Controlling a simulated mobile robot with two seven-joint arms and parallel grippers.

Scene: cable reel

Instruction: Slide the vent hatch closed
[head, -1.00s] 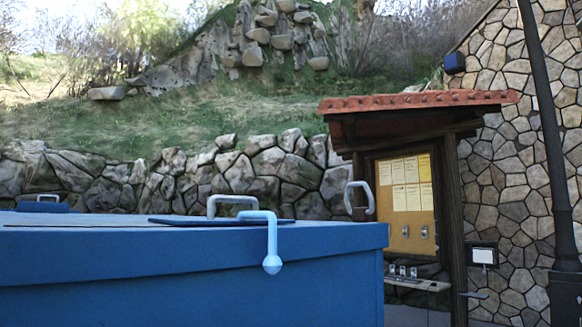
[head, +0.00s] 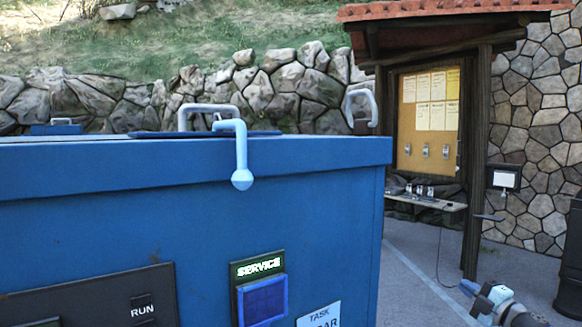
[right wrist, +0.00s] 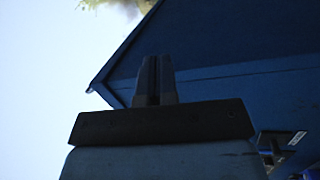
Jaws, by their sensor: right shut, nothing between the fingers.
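A large blue cabinet (head: 80,200) fills the left of the head view. On its top lies a thin dark blue plate (head: 265,133) with a grey loop handle (head: 208,108) above it. A smaller blue piece with a grey handle (head: 55,129) sits further left. I cannot tell for sure which one is the vent hatch. My right gripper (head: 468,288) is low at the right, apart from the cabinet's front. Its fingers are together and empty in the right wrist view (right wrist: 154,80), with the blue cabinet (right wrist: 230,50) beyond. My left gripper is out of view.
A light blue bent lever (head: 241,155) hangs over the cabinet's front edge. The front carries a SERVICE panel (head: 259,267), a RUN label (head: 143,310) and a TASK label (head: 318,315). A roofed notice board (head: 430,120) stands behind right. Grey paving (head: 415,275) is open between.

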